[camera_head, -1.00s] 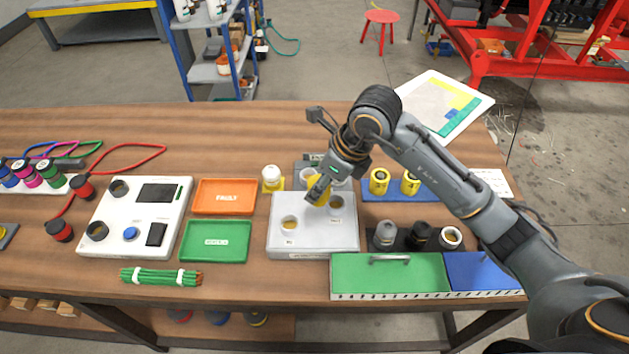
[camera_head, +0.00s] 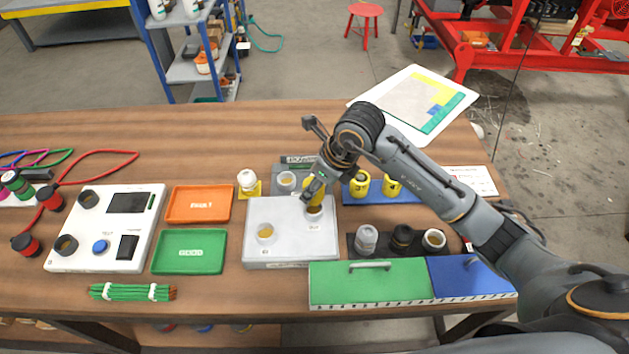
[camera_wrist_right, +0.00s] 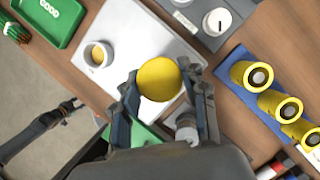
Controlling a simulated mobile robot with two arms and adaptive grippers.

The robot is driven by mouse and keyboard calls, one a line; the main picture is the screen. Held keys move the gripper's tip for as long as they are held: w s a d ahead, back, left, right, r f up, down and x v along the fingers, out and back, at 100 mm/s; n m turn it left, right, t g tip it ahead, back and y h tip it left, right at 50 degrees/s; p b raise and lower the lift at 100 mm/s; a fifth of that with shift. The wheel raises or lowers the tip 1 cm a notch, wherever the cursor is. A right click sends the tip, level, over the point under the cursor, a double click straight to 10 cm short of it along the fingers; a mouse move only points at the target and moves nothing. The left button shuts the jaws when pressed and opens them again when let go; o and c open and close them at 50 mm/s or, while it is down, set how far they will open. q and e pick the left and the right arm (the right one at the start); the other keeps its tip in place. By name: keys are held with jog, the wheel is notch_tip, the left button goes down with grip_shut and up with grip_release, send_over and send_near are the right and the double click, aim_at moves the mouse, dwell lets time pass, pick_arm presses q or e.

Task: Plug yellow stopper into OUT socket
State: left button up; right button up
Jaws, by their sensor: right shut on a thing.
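My right gripper (camera_head: 314,188) is shut on a yellow stopper (camera_head: 314,194), which shows as a yellow disc (camera_wrist_right: 157,79) between the fingers in the right wrist view. The stopper is at the right-hand socket (camera_head: 314,210) of the light grey block (camera_head: 290,250). The fingers and stopper hide most of that socket, so I cannot tell whether the stopper is above it or partly in it. The left-hand socket (camera_head: 265,231) is empty and also shows in the right wrist view (camera_wrist_right: 97,55).
A blue holder (camera_wrist_right: 240,95) with yellow stoppers (camera_head: 391,186) stands right of the block. A dark rack (camera_head: 385,247) with grey, black and white pieces is in front of it. A green lid (camera_head: 365,285) lies near the front edge. A yellow-based white knob (camera_head: 248,182) stands behind the block.

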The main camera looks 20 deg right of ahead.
jog(key=shift+f, duration=0.65)
jog(key=shift+r, duration=0.25)
pick_arm(q)
jog(key=shift+f, duration=0.45)
jog(key=shift+f+b, duration=0.25)
jog(key=shift+b, duration=0.2)
jog(key=shift+w+f+b, duration=0.1)
jog(key=shift+f+b, duration=1.55)
jog(key=shift+b, duration=0.05)
pick_arm(e)
jog(key=shift+f, duration=1.8)
jog(key=o, duration=1.3)
jog(key=shift+o, duration=0.2)
